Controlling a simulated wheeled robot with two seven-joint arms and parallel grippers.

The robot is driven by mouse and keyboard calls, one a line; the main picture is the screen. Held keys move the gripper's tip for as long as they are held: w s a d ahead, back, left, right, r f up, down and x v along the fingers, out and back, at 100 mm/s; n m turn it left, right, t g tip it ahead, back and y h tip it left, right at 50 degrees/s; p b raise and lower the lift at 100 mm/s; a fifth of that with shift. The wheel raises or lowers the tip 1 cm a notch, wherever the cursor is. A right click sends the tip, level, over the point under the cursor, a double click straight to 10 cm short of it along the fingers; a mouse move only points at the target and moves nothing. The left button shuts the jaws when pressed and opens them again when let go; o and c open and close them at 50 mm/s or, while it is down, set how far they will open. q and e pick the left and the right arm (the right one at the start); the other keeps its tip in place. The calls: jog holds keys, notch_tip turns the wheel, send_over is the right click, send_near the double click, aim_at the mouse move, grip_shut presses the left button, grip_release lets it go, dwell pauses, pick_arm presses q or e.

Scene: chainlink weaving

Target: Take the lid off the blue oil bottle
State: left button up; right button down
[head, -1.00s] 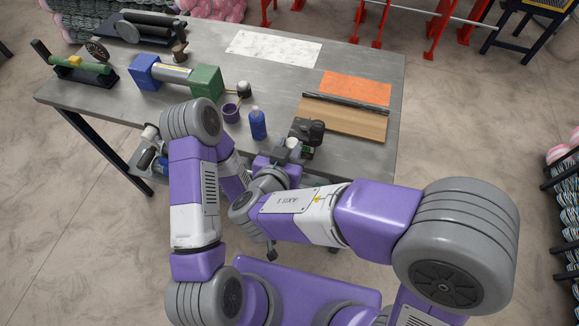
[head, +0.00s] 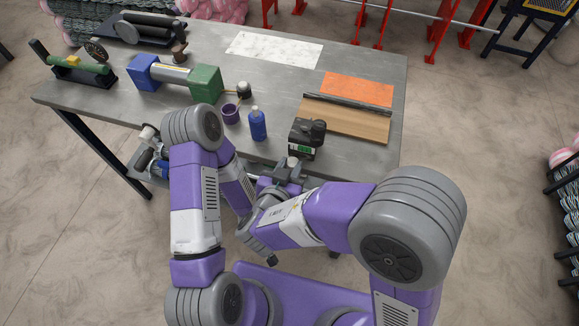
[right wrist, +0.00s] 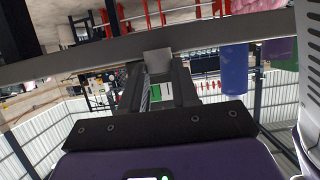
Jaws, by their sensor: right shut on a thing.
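The blue oil bottle (head: 257,126) stands upright near the table's front edge, with a narrow top showing. A blue shape that looks like it is at the right in the right wrist view (right wrist: 235,70). My right gripper (head: 289,170) is in front of the table edge, to the right of and nearer than the bottle, not touching it. In the right wrist view its fingers (right wrist: 157,75) are shut on a small grey lid-like piece (right wrist: 157,60). My left gripper is not seen; the left arm stands left of the bottle.
A black device with a green display (head: 307,140) stands at the table edge just beyond my right gripper. A purple cup (head: 230,113) is left of the bottle. A wooden board (head: 345,121) lies to the right. Bare table (head: 275,85) shows behind the bottle.

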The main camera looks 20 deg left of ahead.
jog(key=shift+f, duration=0.15)
jog(key=c, duration=0.8)
grip_release()
jog(key=shift+c, duration=0.2)
jog(key=shift+s+r+p, duration=0.15)
jog(key=shift+r+p, duration=0.15)
jog(key=shift+r, duration=0.05)
jog(key=b+v, duration=0.2)
jog(key=v, duration=0.9)
jog(key=shift+s+b, duration=0.3)
